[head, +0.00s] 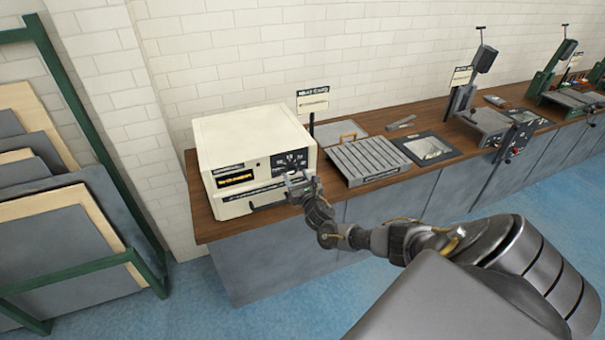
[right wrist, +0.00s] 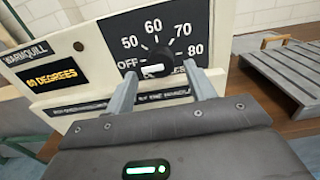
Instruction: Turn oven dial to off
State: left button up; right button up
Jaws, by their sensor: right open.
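The cream oven (head: 240,150) stands on the wooden counter. Its dark front panel carries a black dial (right wrist: 157,57) with a white mark, ringed by OFF, 50, 60, 70 and 80 in the right wrist view. The white mark sits low on the dial, and I cannot tell surely which label it points to. A display (right wrist: 52,77) on the left reads a number of degrees in yellow. My right gripper (head: 298,181) is at the oven's front right. In the right wrist view its open fingers (right wrist: 160,72) lie on either side of the dial; contact is unclear. My left gripper is out of view.
A ribbed grey tray (head: 366,160) lies on the counter (head: 215,228) right of the oven, with a sign on a post between them. Machines stand farther right. A green rack (head: 80,100) with boards is at the left.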

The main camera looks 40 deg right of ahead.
jog(key=v, duration=0.9)
jog(key=shift+b, duration=0.45)
notch_tip(320, 180, down, 18)
jog(key=s+d+m+g+y+b, duration=0.1)
jog(key=s+m+g+b, duration=0.2)
jog(key=m, duration=1.2)
jog(key=s+a+f+m+g+y, duration=0.1)
jog(key=s+f+m+g, duration=0.3)
jog(key=f, duration=0.4)
jog(key=s+a+f+m+g, duration=0.15)
jog(key=s+f+m, duration=0.25)
jog(key=s+f, duration=0.4)
jog(key=s+a+f+m+g+y+b, duration=0.1)
jog(key=s+a+f+m+g+b, duration=0.1)
jog(key=s+a+f, duration=0.4)
jog(key=s+a+f+m+g+y+b, duration=0.1)
jog(key=s+a+f, duration=0.6)
jog(key=s, duration=1)
jog(key=s+a+f+m+g+y+b, duration=0.1)
jog(key=s+a+f+m+g+b, duration=0.2)
jog(key=s, duration=0.9)
jog(key=a+f+m+g, duration=0.1)
jog(key=a+f, duration=0.2)
jog(key=f, duration=0.2)
jog(key=shift+a+f+y, duration=0.2)
jog(key=shift+f+y, duration=0.1)
jog(key=shift+y, duration=0.1)
